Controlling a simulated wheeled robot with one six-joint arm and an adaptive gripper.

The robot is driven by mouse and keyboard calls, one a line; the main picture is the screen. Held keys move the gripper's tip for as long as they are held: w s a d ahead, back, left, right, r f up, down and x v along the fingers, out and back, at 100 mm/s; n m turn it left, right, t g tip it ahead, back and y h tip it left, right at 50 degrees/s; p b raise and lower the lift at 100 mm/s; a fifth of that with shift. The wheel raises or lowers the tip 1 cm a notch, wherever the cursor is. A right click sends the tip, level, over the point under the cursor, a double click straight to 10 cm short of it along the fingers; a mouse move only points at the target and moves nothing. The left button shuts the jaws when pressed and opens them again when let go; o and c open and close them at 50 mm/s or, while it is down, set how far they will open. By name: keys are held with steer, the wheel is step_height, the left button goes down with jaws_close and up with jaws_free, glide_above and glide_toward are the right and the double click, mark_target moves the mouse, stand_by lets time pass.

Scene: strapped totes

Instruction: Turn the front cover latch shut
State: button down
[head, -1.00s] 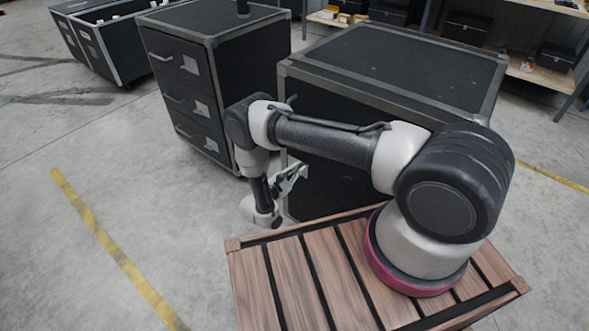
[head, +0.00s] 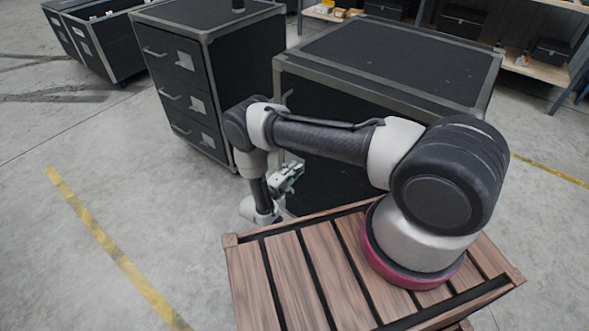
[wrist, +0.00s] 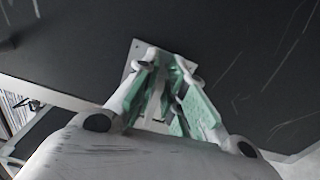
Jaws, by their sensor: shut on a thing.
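The front cover latch (wrist: 136,50) shows in the wrist view as a small pale plate on a dark scratched panel. Its outer part is mostly hidden behind my fingers. My gripper (wrist: 163,72) has pale fingers with green pads, shut on the latch. In the head view, my gripper (head: 291,176) is at the front of the large black case (head: 390,65) with grey edges, near its left corner. The latch itself is too hidden there to make out.
A black drawer cabinet (head: 175,82) with several handles stands just left of the case. Farther left is an open black case (head: 100,25). Shelving (head: 530,68) is at the back right. The concrete floor at front left is clear, with a yellow line (head: 110,245).

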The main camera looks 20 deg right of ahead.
steer(key=shift+f+m, duration=0.2)
steer(key=shift+m, duration=0.3)
steer(key=c, duration=1.6)
jaws_free()
steer(key=shift+s+a, duration=0.1)
steer(key=v, duration=1.1)
steer(key=shift+s+a, duration=0.25)
steer(key=shift+a, duration=0.05)
